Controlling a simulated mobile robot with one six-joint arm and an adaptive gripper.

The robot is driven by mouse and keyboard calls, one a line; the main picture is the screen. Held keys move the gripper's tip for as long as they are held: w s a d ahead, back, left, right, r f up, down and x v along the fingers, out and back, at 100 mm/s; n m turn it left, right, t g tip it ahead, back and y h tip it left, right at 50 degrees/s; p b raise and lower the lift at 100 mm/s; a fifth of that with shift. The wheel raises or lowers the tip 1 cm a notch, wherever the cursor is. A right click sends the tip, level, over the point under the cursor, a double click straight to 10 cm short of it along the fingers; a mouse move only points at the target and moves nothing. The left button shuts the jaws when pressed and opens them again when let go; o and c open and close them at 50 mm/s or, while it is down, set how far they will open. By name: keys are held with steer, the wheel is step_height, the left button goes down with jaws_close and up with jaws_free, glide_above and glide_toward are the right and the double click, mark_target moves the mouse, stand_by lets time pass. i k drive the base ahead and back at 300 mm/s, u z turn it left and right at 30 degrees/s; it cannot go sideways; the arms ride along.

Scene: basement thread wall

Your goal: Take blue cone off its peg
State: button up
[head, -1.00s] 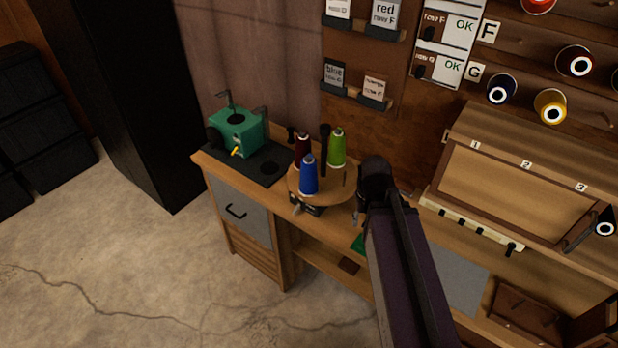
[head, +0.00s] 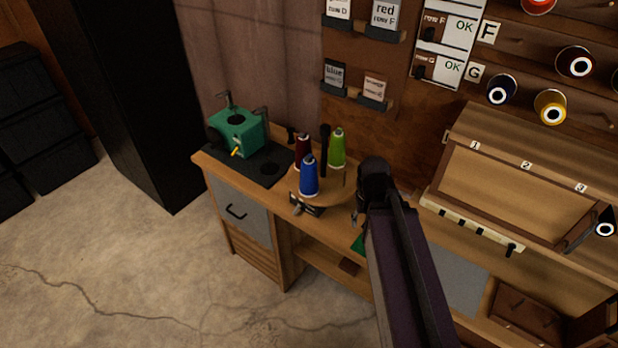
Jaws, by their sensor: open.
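The blue cone (head: 309,178) stands upright at the front of a round wooden stand (head: 334,196) on the bench. Its peg is hidden inside it. A dark red cone (head: 302,150) and a green cone (head: 338,149) stand behind it, around a dark central post (head: 324,150). My arm reaches in from the bottom right, ending right of the stand. My gripper (head: 356,212) shows only as a small grey part beside the arm's end, apart from the blue cone. It is open and holds nothing that I can see; most of it is hidden.
A green machine (head: 238,135) stands on a dark mat left of the cones. A wooden case (head: 520,190) numbered 1 to 3 and a pale rail (head: 468,222) lie to the right. Thread spools (head: 550,107) hang on the wall. Floor in front of the bench is clear.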

mark_target(308, 187)
steer(key=u, duration=0.45)
steer(key=k, duration=1.3)
steer(key=z, duration=0.4)
steer(key=i, duration=1)
steer(key=z, duration=0.05)
